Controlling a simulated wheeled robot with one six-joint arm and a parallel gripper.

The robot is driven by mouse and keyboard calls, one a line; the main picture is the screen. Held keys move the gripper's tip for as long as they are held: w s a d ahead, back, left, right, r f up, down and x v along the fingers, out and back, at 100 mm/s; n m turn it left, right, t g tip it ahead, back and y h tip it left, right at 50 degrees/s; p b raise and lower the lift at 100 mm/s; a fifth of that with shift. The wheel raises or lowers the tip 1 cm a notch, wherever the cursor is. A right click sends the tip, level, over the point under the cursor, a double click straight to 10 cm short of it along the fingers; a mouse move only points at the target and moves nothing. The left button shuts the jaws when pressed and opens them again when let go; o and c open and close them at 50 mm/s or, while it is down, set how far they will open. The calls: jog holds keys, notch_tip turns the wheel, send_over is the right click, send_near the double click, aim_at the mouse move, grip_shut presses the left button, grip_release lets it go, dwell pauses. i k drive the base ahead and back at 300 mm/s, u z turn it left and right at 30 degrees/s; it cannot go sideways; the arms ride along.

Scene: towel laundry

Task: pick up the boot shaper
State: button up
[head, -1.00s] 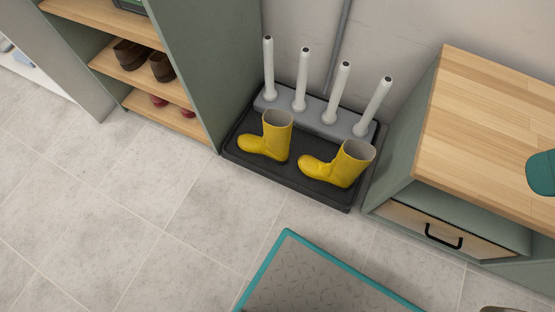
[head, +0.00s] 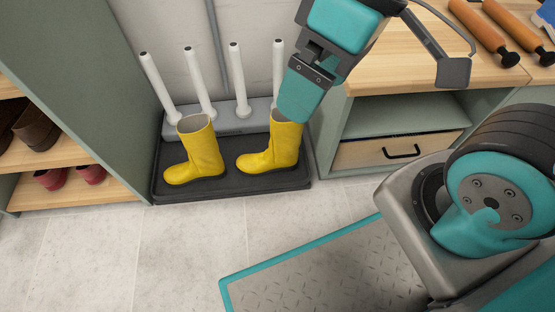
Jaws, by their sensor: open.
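Two orange-brown cylinders with black knobs lie on the wooden worktop at the upper right of the head view, a left one (head: 484,30) and a right one (head: 520,25). They may be boot shapers; I cannot tell for sure. My gripper (head: 305,92) is open at the upper middle, left of the cylinders and apart from them. It appears in front of the right yellow boot (head: 272,152) and hides part of its top. The left yellow boot (head: 196,152) stands upright beside it. I see nothing held in my gripper.
The boots stand on a black tray (head: 232,188) in front of a grey rack (head: 235,121) with several white posts. A green cabinet with a drawer (head: 385,150) supports the worktop (head: 415,75). A shoe shelf (head: 75,190) is at left. The tiled floor in front is clear.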

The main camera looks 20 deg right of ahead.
aim_at(490, 38)
jog(key=z, duration=1.4)
